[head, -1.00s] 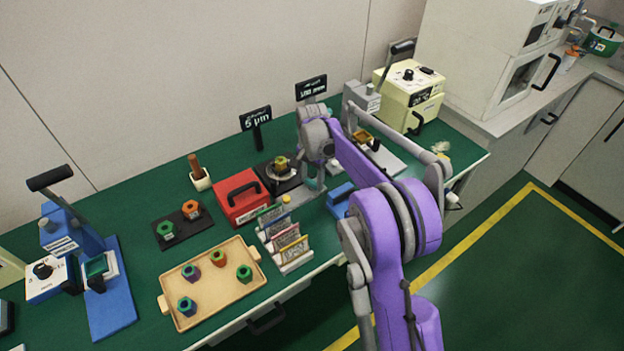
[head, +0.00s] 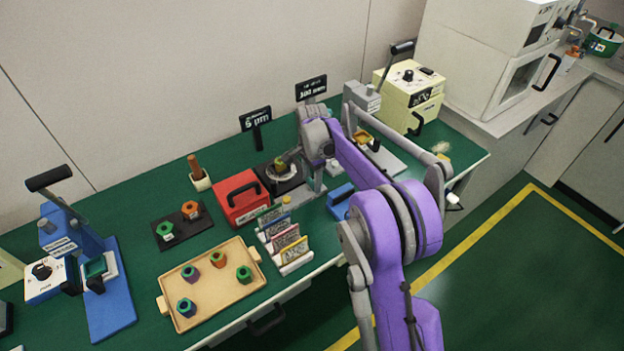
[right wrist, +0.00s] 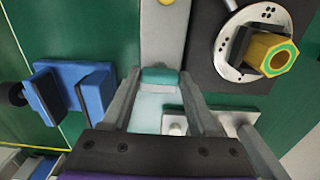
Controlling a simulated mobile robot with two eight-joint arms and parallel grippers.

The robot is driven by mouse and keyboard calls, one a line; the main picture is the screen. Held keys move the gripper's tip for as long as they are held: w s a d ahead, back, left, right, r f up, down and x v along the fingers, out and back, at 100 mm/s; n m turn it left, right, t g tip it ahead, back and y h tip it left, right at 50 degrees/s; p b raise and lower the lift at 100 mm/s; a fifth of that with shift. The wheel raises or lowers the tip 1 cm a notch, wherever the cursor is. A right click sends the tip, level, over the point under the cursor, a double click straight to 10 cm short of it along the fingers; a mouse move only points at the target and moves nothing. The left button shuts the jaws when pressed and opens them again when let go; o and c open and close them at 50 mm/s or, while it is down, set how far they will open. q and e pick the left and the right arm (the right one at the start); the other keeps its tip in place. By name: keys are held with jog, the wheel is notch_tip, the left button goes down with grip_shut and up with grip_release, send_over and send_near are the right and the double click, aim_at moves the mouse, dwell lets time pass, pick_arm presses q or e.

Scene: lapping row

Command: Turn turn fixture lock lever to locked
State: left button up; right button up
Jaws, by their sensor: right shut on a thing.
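My right gripper (right wrist: 160,78) points down at the bench, its two fingers closing on a small teal piece, which appears to be the lock lever (right wrist: 160,75). In the head view my own wrist hides the fingertips and the lever. A grey bar (right wrist: 163,35) runs beyond the fingertips to a yellow knob (right wrist: 168,2); the knob also shows in the head view (head: 286,199). Beside them is a black plate (head: 267,179) with a round metal disc (right wrist: 228,48) bearing a yellow-green hex part (right wrist: 270,54). Any lock marking is hidden. My left gripper is out of view.
A blue block (right wrist: 85,85) lies left of the gripper in the wrist view. In the head view, a red box (head: 241,205), a rack of plates (head: 292,262) and a tan tray (head: 234,300) stand left of my arm. A cream machine (head: 410,84) stands behind.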

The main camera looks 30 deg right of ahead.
aim_at(312, 182)
jog(key=o, duration=1.4)
notch_tip(312, 182, up, 11)
jog(key=shift+f+p, duration=0.1)
jog(key=shift+p, duration=0.35)
jog(key=s+a+r+n+t+p, duration=0.1)
jog(key=s+a+r+n+p, duration=0.1)
jog(key=s+a+r+n, duration=0.4)
jog(key=s+a+f+n+t+p, duration=0.1)
jog(key=s+a+f+n, duration=0.1)
jog(key=s, duration=0.5)
jog(key=s+a+f+n+t+p, duration=0.1)
jog(key=s+a+n, duration=0.3)
jog(key=s, duration=0.4)
jog(key=s+a+f+n+t+p, duration=0.1)
jog(key=s+a+f+n+t, duration=0.1)
jog(key=s+n, duration=0.3)
jog(key=shift+s+a+f+p, duration=0.15)
jog(key=shift+s, duration=0.35)
jog(key=shift+s+a+f+p, duration=0.1)
jog(key=shift+s+a+f, duration=0.1)
jog(key=shift+s, duration=0.35)
jog(key=shift+s+a+f+p, duration=0.15)
jog(key=shift+s, duration=0.35)
